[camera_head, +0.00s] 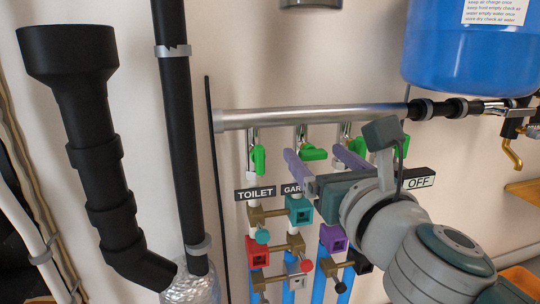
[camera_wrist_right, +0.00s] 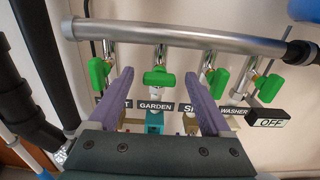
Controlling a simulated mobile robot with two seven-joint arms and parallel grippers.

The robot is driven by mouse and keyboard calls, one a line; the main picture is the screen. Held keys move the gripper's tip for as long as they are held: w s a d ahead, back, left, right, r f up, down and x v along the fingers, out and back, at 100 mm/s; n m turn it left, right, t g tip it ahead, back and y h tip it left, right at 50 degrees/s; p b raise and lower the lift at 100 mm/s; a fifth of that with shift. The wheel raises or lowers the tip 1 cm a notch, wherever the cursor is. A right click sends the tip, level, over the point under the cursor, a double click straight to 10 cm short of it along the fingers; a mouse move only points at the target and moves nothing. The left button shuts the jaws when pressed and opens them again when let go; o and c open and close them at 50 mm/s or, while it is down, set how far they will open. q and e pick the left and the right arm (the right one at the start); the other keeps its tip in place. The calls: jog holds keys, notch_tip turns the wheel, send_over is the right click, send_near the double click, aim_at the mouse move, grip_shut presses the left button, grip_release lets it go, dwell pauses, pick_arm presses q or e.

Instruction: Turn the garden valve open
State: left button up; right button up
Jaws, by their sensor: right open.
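The garden valve's green handle (camera_head: 314,152) sits under the silver manifold pipe, above the partly hidden GARDEN label (camera_head: 292,189). In the right wrist view the handle (camera_wrist_right: 158,79) lies crosswise to its pipe, above the full GARDEN label (camera_wrist_right: 156,106). My right gripper (camera_head: 316,153) is open. Its purple fingers are spread to the left and right of the handle in the right wrist view (camera_wrist_right: 160,76), with gaps on both sides and nothing held. Whether the fingertips reach as deep as the handle is hard to tell. My left gripper is not in view.
The silver manifold pipe (camera_head: 320,115) runs just above the valves. Neighbouring green handles, the toilet one (camera_wrist_right: 98,72) and two on the right (camera_wrist_right: 217,80), hang along their pipes. An OFF sign (camera_head: 418,182) is at right. A blue tank (camera_head: 470,50) hangs upper right.

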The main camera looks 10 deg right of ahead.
jog(key=shift+w, duration=1.1)
grip_shut()
